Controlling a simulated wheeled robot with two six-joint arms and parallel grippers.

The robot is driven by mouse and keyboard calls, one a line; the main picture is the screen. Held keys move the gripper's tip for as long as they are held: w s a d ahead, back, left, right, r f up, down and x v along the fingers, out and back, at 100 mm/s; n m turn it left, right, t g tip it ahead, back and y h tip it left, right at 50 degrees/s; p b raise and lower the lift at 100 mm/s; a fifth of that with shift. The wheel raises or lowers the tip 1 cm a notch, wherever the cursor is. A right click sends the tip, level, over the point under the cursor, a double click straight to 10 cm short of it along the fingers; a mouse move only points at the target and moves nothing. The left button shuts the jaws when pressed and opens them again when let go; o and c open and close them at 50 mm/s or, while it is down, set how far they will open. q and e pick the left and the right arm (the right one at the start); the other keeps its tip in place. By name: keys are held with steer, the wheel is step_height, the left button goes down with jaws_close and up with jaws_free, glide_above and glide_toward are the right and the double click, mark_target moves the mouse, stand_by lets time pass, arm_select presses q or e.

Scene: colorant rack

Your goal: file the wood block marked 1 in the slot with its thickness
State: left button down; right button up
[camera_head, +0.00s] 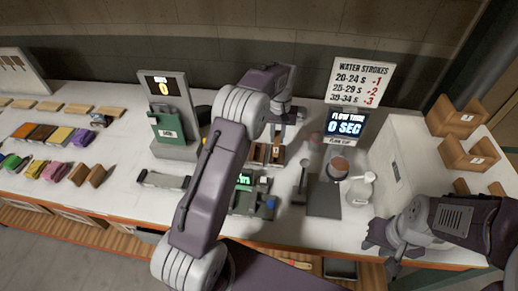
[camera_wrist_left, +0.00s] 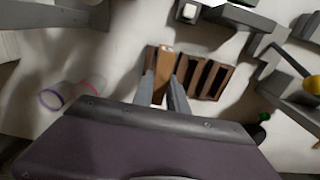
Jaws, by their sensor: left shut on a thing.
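The wood block (camera_wrist_left: 163,66) is orange-brown with a small pale mark near its far end, too small to read. My left gripper (camera_wrist_left: 164,92) is shut on it, with one finger on each side, in the left wrist view. A brown slotted wood holder (camera_wrist_left: 213,80) with dark openings lies just right of the block; I cannot tell whether the block touches it. The holder also shows in the head view (camera_head: 277,155), below my left gripper (camera_head: 287,124). My left arm partly covers that area. My right gripper (camera_head: 384,246) is at the table's right front; its finger gap is unclear.
A green scale-like device (camera_head: 167,122) reading 0 stands left of my left arm. A timer display (camera_head: 346,123), a dark plate (camera_head: 324,198) and a white bottle (camera_head: 360,188) stand to the right. Coloured blocks (camera_head: 60,135) lie far left. Wooden holders (camera_head: 458,118) stand far right.

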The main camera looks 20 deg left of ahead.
arm_select(q)
steer(key=a+f+p, duration=0.1)
steer(key=a+f, duration=0.1)
steer(key=a+f+p, duration=0.1)
steer(key=a+f, duration=0.2)
steer(key=w+a+f+p, duration=0.1)
steer(key=a+f, duration=0.2)
steer(key=shift+f, duration=0.5)
steer(key=c, duration=1.3)
jaws_free()
